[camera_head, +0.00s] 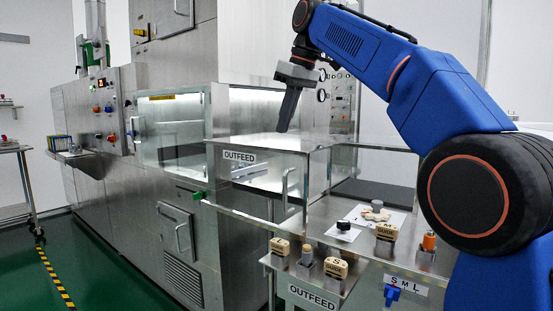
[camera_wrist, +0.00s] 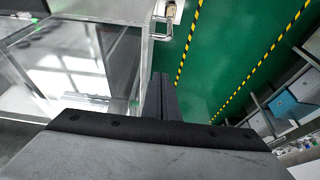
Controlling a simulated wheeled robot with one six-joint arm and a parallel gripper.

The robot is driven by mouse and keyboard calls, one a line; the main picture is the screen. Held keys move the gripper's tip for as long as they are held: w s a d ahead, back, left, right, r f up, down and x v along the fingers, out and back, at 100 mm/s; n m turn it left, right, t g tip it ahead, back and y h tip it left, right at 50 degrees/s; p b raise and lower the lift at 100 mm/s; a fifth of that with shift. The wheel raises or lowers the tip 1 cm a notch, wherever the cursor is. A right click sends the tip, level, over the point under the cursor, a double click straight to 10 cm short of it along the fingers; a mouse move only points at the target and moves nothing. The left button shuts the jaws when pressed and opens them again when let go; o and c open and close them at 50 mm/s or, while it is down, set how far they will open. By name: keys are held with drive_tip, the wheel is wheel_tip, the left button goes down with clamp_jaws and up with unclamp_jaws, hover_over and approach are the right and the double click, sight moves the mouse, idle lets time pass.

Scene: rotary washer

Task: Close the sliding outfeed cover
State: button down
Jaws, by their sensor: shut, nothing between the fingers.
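The outfeed cover (camera_head: 258,178) is a clear, metal-edged panel at the centre of the head view. It bears an "OUTFEED" label (camera_head: 240,156) and an upright handle (camera_head: 288,190) near its right end. To its right, the front of the outfeed section stands open. My gripper (camera_head: 287,120) points down above the cover's top edge, apart from the handle. Its fingers are shut with nothing between them; they also show in the wrist view (camera_wrist: 160,95). There, clear panels (camera_wrist: 105,65) lie left of the fingers, and a small metal loop (camera_wrist: 162,25) stands beyond them.
A lower shelf (camera_head: 290,272) holds several tan guide blocks, with more small parts on the deck (camera_head: 365,245) behind. A green fitting (camera_head: 198,195) sits at the rail's left end. A closed window with a handle (camera_head: 134,130) is farther left.

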sight(285, 158)
drive_tip(key=x, duration=1)
drive_tip(key=shift+w+a, duration=0.1)
drive_tip(key=shift+a, duration=0.15)
drive_tip(key=shift+s+d+f, duration=0.1)
drive_tip(key=shift+s+d, duration=0.6)
drive_tip(key=shift+d, duration=0.2)
drive_tip(key=shift+s+d+f, duration=0.1)
drive_tip(key=shift+s+d, duration=0.1)
drive_tip(key=shift+d, duration=0.1)
drive_tip(key=shift+s+d+f, duration=0.1)
drive_tip(key=shift+s+d, duration=0.2)
drive_tip(key=shift+d, duration=0.1)
drive_tip(key=shift+d, duration=0.1)
